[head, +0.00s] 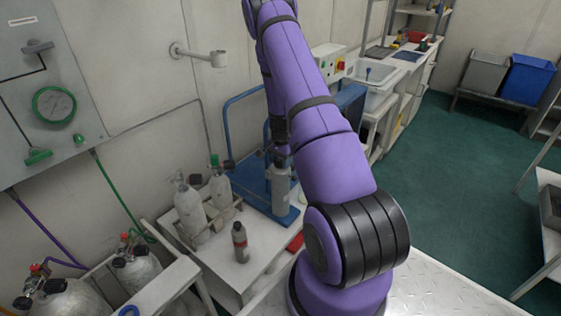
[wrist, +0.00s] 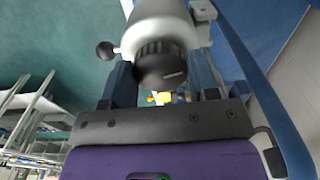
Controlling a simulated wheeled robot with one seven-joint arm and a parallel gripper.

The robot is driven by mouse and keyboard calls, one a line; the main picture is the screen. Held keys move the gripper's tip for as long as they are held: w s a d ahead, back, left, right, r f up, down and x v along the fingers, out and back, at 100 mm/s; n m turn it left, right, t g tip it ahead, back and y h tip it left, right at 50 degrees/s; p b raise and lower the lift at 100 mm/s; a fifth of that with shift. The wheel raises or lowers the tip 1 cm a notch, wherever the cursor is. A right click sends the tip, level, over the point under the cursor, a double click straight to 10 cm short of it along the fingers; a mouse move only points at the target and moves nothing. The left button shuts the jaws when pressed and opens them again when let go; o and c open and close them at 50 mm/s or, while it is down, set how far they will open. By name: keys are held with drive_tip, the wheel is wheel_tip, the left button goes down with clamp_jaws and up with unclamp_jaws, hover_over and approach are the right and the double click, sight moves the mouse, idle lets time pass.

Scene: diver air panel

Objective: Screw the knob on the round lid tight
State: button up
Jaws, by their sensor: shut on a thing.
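A black ribbed knob (wrist: 164,65) with a pale line on its face sits at the end of a pale grey rounded body (wrist: 158,22) in the wrist view. I cannot tell how much of that body is the round lid. My gripper (wrist: 163,78) is shut on the knob, one finger on each side. In the head view my gripper (head: 280,152) is small and dark, at the top of a grey cylinder (head: 280,186) on a blue stand. The knob cannot be made out there. How tightly it sits does not show.
A black ball handle (wrist: 104,50) sticks out beside the pale body. Two grey bottles (head: 190,210) in a rack and a small dark bottle (head: 240,243) stand on the white bench to the left. Blue tubing (head: 238,98) rises close behind my gripper.

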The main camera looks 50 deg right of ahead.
sight(281, 161)
drive_tip(key=shift+m, duration=1.2)
drive_tip(key=o, duration=0.9)
wheel_tip(281, 161, up, 11)
drive_tip(key=shift+f, duration=0.1)
